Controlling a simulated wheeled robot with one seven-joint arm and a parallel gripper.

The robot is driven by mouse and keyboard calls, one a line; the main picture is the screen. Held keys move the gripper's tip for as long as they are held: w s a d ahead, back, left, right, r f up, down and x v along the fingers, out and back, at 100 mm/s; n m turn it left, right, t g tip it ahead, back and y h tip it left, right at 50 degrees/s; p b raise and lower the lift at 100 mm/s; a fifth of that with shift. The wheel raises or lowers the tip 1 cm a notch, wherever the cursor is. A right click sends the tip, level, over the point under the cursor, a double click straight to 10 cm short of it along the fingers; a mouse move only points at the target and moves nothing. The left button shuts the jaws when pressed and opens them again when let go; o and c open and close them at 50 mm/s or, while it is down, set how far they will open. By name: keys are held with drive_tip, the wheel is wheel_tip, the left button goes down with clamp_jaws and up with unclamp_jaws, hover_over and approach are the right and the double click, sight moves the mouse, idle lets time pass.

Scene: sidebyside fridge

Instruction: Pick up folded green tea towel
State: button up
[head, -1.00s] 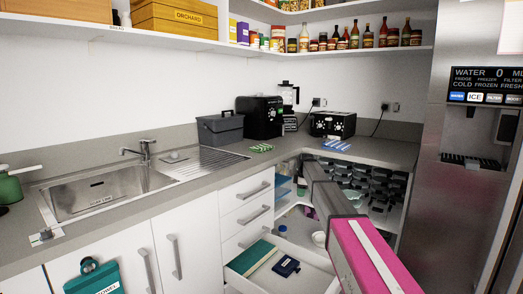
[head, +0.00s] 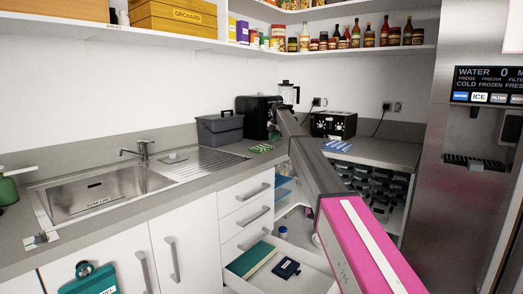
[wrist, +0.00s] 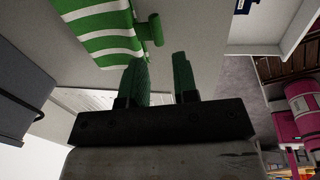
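The folded green tea towel (head: 261,148), striped with white, lies on the grey counter in front of the black appliance. In the wrist view the striped towel (wrist: 95,28) is at the upper left, with a green tab or roll at its right side. My gripper (wrist: 161,62) is open, with two green fingers apart and nothing visible between them. The towel lies beyond the fingertips, mostly to their left; I cannot tell the exact gap. In the head view my arm reaches over the counter, and the gripper is small and hard to make out against the black appliance.
A black appliance (head: 258,116) and a grey tub (head: 220,132) stand behind the towel. A blue striped cloth (head: 337,146) and a black toaster (head: 334,124) are to the right. An open drawer (head: 301,280) juts out below. The sink (head: 105,190) is at left.

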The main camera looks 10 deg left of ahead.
sight(264, 148)
drive_tip(key=shift+x, duration=3.4)
drive_tip(key=shift+a+r, duration=0.1)
clamp_jaws()
